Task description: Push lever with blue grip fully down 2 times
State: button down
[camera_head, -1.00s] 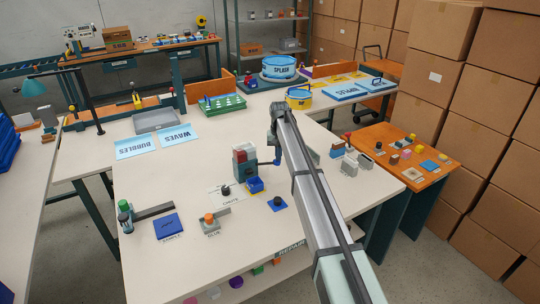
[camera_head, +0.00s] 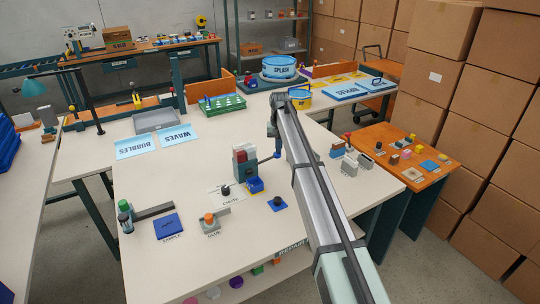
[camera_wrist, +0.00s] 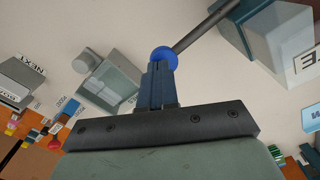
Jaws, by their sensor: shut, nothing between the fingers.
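My gripper (camera_head: 276,149) is shut and empty, pointing down just above the blue grip. In the wrist view the shut fingertips (camera_wrist: 158,64) overlap the near side of the blue grip (camera_wrist: 167,56), with the dark rod (camera_wrist: 208,24) running to the upper right. I cannot tell whether the fingertips touch the grip.
Grey and white fixtures (camera_head: 350,163) stand right of my arm. The table left of the block is mostly clear.

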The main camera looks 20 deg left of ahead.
jog(key=shift+r, duration=2.25)
notch_tip(320, 180, up, 5)
jog(key=shift+f, duration=3.05)
jog(key=shift+f, duration=0.4)
